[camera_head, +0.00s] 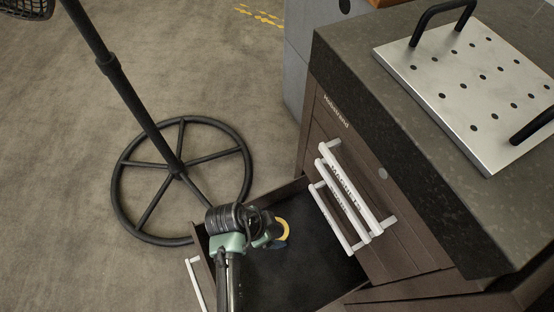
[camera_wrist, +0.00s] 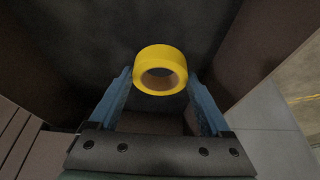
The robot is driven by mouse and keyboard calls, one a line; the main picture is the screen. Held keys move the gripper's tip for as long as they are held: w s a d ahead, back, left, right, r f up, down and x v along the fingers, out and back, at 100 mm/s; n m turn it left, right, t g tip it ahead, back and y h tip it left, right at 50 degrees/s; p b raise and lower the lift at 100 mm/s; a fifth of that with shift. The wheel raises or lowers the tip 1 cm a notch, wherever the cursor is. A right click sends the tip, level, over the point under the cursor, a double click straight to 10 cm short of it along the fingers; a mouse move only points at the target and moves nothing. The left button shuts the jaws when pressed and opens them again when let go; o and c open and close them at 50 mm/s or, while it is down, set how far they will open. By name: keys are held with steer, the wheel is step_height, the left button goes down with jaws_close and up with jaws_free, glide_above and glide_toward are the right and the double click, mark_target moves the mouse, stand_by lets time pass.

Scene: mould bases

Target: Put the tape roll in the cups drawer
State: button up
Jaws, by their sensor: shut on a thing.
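The yellow tape roll (camera_head: 284,228) is held at the end of my arm, over the inside of a pulled-out drawer (camera_head: 315,275). In the wrist view the tape roll (camera_wrist: 160,57) sits between the two blue fingers, its hole facing the camera. My gripper (camera_head: 277,238) is shut on it; the fingers also show in the wrist view (camera_wrist: 160,90). The drawer has a dark floor and brown walls, and the part in view looks empty. Its white handle (camera_head: 195,285) is at the lower left, with no label readable. I cannot tell how far the roll is above the drawer floor.
White handles (camera_head: 345,190) of other drawers stick out on the right, the upper one seemingly lettered MAGNETS. A perforated metal plate (camera_head: 470,85) with black handles lies on the dark worktop (camera_head: 390,120). A black stand with a wheel-shaped base (camera_head: 150,208) stands left of the drawer.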

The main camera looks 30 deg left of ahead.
steer(key=shift+f+b, duration=0.7)
steer(key=shift+f, duration=1.35)
steer(key=shift+f, duration=0.1)
steer(key=o, duration=1.2)
steer(key=p+v, duration=0.4)
steer(key=v, duration=0.8)
